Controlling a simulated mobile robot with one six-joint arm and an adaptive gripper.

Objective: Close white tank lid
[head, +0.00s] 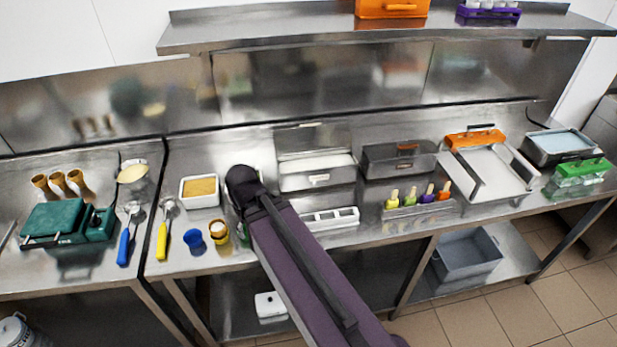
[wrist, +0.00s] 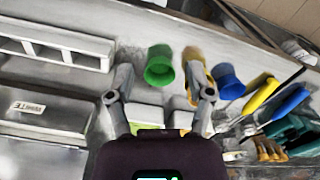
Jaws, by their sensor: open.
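The white tank (head: 318,183) stands on the steel counter in the middle of the head view, with pale contents showing at its top. A steel panel with a handle, which looks like its lid (head: 299,139), stands raised behind it. In the wrist view a steel surface labelled "WHITE" (wrist: 40,122) shows at the lower left, cut off by the frame edge. My gripper (wrist: 160,92) is open and empty, with its two fingers spread, pointing down near the counter to the left of the tank. In the head view my own arm hides the fingers.
A white slotted rack (head: 331,218) lies in front of the tank. Green (wrist: 160,66), orange (wrist: 196,72) and blue (wrist: 228,82) cups stand near my fingers. A dark tank (head: 400,160) is to the right, a yellow-filled tub (head: 200,203) to the left. A shelf (head: 290,36) hangs above.

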